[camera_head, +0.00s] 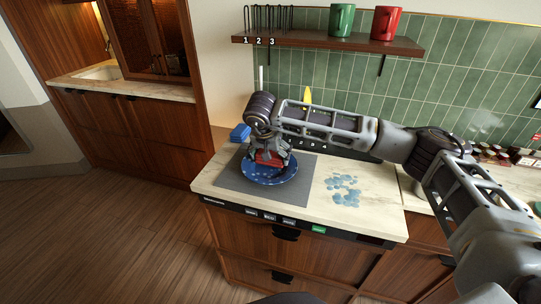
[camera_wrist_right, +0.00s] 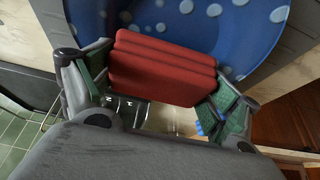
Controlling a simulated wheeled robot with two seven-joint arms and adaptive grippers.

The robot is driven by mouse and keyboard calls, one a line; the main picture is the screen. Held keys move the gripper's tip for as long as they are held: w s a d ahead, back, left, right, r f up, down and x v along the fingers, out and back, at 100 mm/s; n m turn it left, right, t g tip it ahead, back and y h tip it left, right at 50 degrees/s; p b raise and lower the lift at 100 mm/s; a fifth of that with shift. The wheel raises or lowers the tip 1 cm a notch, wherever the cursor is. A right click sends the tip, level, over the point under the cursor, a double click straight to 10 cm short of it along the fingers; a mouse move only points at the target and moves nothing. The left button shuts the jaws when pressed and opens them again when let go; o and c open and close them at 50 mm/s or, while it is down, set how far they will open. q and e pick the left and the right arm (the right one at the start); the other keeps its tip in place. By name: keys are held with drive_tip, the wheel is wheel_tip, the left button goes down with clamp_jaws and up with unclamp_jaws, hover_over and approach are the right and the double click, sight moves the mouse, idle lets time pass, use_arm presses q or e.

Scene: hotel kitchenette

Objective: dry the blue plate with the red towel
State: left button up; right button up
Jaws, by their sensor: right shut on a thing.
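The blue plate (camera_head: 281,178) lies flat on a dark grey mat (camera_head: 234,186) on the counter. In the right wrist view the plate (camera_wrist_right: 227,39) carries several pale round spots. The folded red towel (camera_head: 266,159) is over the plate; it also shows in the right wrist view (camera_wrist_right: 162,72). My right gripper (camera_head: 269,161) points down over the plate and is shut on the towel, with a finger at each side of it. I cannot tell whether the towel touches the plate. My left gripper is not in view.
A blue block (camera_head: 240,132) sits behind the mat at the left. A patch of blue spots (camera_head: 343,188) lies on the counter to the right. A shelf (camera_head: 330,44) above holds a green mug (camera_head: 341,20) and a red mug (camera_head: 385,23). The counter's front right is clear.

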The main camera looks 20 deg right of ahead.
use_arm(q)
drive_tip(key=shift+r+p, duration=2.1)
drive_tip(key=shift+p, duration=0.05)
use_arm(e)
drive_tip(key=shift+r, duration=4.25)
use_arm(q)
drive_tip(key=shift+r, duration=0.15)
use_arm(e)
drive_tip(key=shift+r, duration=0.1)
